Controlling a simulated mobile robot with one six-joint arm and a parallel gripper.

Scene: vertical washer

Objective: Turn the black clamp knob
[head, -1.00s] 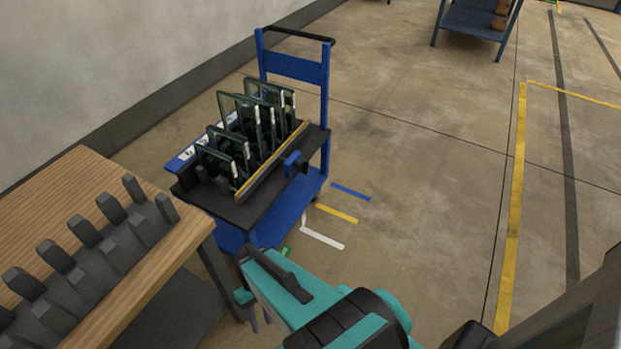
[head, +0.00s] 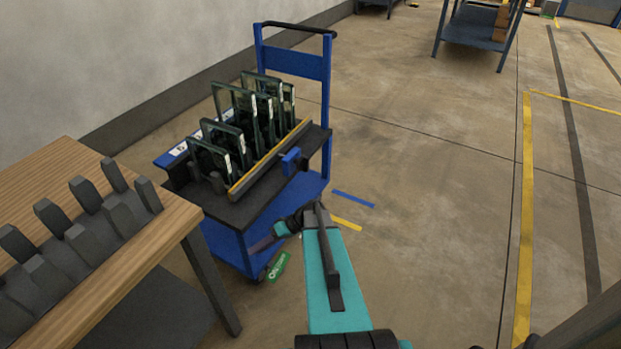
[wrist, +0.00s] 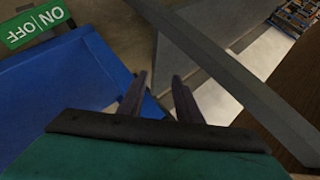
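The blue cart (head: 293,66) carries several dark-framed glass panels (head: 233,108) standing in a row on its black top. A clamp bar with a yellow strip (head: 268,158) runs along their right side, with a blue block (head: 290,160) on its outer face. I cannot make out a distinct black clamp knob in either view. My gripper (wrist: 160,76) shows two dark fingers apart with nothing between them. In the head view it is small and partly hidden, low beside the cart, below its top.
A green ON/OFF tag (head: 278,267) is by the cart's lower corner; it also shows in the wrist view (wrist: 36,25). A wooden table (head: 48,178) with a dark slotted rack (head: 85,238) stands at left. The floor right of the cart is open.

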